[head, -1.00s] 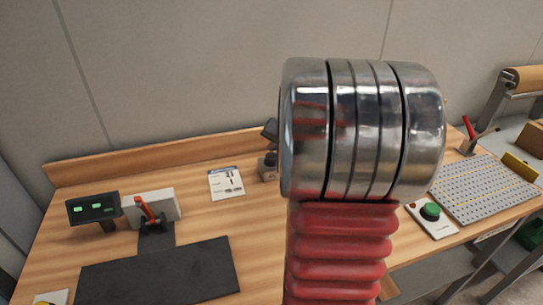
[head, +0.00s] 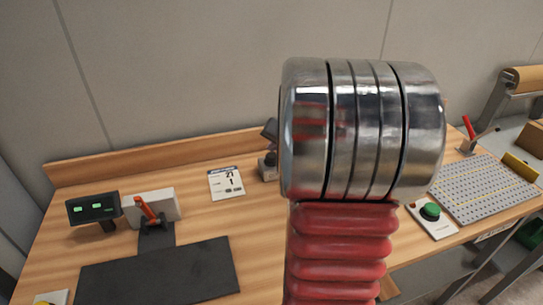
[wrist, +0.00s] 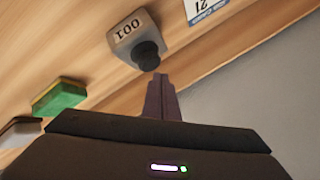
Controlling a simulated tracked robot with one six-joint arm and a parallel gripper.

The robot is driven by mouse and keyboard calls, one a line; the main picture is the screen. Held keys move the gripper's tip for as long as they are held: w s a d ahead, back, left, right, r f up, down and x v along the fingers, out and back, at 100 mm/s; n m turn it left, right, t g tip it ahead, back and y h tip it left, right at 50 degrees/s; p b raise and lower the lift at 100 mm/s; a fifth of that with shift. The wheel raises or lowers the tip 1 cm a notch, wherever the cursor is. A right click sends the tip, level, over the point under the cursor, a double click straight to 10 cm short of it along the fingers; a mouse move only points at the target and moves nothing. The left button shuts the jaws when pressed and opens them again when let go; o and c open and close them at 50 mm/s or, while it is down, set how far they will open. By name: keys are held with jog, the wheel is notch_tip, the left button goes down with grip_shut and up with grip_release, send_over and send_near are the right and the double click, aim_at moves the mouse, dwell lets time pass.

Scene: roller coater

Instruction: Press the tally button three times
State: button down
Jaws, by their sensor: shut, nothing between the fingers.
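The tally counter (wrist: 138,34) is a small grey block with a round black button (wrist: 147,54) on it. Its digits appear upside down in the wrist view and look like 001. My gripper (wrist: 160,78) is shut and empty, its narrow dark fingertips right beside the button's edge. I cannot tell whether they touch it. My fingertips cannot be made out there.
A calendar card (head: 226,184) lies left of the counter. A green-topped block (wrist: 60,97) shows in the wrist view. Further left are a display (head: 93,208), a red-levered device (head: 150,208) and a dark mat (head: 160,272). A green button box (head: 432,213) and perforated plate (head: 483,190) are right.

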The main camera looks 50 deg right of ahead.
aim_at(273, 158)
jog(key=shift+f, duration=0.15)
jog(key=shift+f, duration=0.2)
dwell(0.3)
jog(key=shift+f, duration=0.6)
dwell(1.1)
dwell(0.3)
jog(key=shift+r, duration=1)
jog(key=shift+r, duration=2.5)
dwell(0.6)
